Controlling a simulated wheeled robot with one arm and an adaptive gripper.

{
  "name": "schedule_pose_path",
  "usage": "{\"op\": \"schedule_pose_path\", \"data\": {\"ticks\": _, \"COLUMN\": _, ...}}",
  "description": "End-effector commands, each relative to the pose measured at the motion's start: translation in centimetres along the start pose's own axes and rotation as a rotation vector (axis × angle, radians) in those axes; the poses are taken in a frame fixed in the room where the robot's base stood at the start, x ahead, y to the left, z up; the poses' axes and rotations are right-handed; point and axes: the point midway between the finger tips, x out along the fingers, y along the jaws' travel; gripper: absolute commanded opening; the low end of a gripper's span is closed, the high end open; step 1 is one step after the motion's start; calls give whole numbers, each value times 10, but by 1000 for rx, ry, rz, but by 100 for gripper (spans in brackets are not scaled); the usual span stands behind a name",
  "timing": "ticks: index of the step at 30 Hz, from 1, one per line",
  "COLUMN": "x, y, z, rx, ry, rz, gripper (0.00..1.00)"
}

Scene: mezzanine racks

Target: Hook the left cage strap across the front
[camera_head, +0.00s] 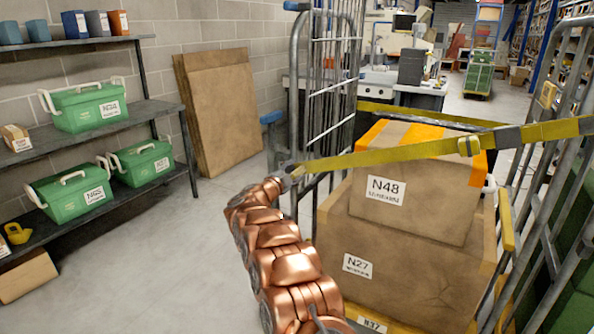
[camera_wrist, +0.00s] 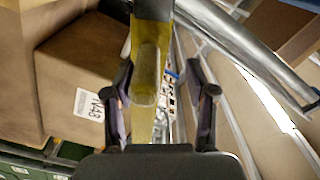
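The yellow cage strap (camera_head: 400,153) runs nearly straight across the cage front, from the right frame (camera_head: 572,110) past a dark grey fitting and a buckle to the left frame post (camera_head: 297,95). My gripper (camera_head: 290,172) is at the strap's left end, close to that post. In the wrist view the strap (camera_wrist: 146,75) passes between the two fingers of my gripper (camera_wrist: 164,95). The fingers stand wide apart, with a clear gap on the right side of the strap. The strap's hook is not clear, and I cannot tell whether it is on the post.
Carton N48 (camera_head: 410,200) sits on carton N27 (camera_head: 405,262) inside the cage, behind the strap. A shelf with green crates (camera_head: 90,107) stands at the left. Brown boards (camera_head: 222,110) lean on the wall. The floor (camera_head: 170,255) between shelf and cage is clear.

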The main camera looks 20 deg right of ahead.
Motion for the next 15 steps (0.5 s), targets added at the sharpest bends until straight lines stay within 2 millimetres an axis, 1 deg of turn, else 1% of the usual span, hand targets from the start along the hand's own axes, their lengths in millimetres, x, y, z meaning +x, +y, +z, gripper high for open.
{"op": "schedule_pose_path", "data": {"ticks": 1, "x": -9, "y": -3, "z": 3, "rx": -1, "ry": -6, "rz": -4, "gripper": 53}}
{"op": "schedule_pose_path", "data": {"ticks": 7, "x": -33, "y": -2, "z": 4, "rx": -3, "ry": -8, "rz": -4, "gripper": 53}}
{"op": "schedule_pose_path", "data": {"ticks": 15, "x": -69, "y": 0, "z": 5, "rx": -5, "ry": -10, "rz": -2, "gripper": 53}}
